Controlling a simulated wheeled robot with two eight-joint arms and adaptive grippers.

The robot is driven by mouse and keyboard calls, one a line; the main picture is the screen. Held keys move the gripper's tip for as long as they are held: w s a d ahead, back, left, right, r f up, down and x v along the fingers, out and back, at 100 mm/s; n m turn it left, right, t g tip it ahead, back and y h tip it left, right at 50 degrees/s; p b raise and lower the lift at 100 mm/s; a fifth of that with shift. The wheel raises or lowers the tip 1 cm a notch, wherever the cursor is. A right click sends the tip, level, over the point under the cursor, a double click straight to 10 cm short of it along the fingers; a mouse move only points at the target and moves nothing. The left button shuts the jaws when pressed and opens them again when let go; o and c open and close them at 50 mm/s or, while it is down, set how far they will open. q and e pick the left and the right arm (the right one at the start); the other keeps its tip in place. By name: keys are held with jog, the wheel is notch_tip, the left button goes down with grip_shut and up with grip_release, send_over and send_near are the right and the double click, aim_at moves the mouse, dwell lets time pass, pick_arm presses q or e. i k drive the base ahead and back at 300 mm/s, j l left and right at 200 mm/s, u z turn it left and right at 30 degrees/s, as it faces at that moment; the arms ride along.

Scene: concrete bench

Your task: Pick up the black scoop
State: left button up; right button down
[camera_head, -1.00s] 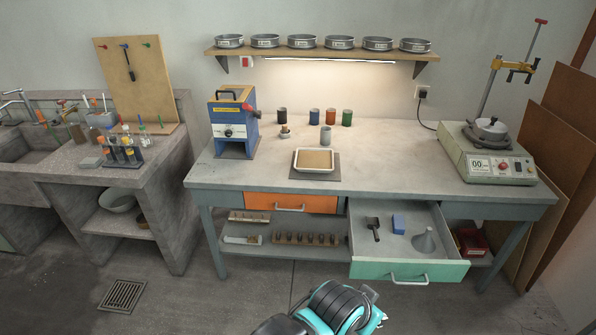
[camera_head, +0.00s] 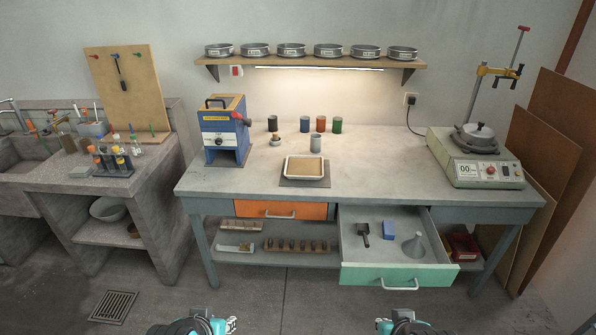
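The black scoop (camera_head: 363,236) lies in the open green-fronted drawer (camera_head: 398,277), near its left side, with its handle toward the back. It is beside a blue block (camera_head: 390,230) and left of a grey funnel (camera_head: 414,246). Nothing touches the scoop from above. Teal and black parts of my two arms show at the bottom edge, well in front of the bench and apart from the drawer.
The drawer hangs out from the concrete bench (camera_head: 240,184), right of a shut orange drawer (camera_head: 281,209). A tray (camera_head: 288,168), a blue machine (camera_head: 222,135) and a scale (camera_head: 480,168) stand on top. The floor before the bench is clear.

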aim_at(363, 229)
jog(key=i+j+z, duration=0.1)
jog(key=i+j, duration=0.3)
jog(key=i, duration=0.15)
jog(key=i+j+z, duration=0.1)
jog(key=i+j, duration=0.3)
jog(key=i, duration=0.15)
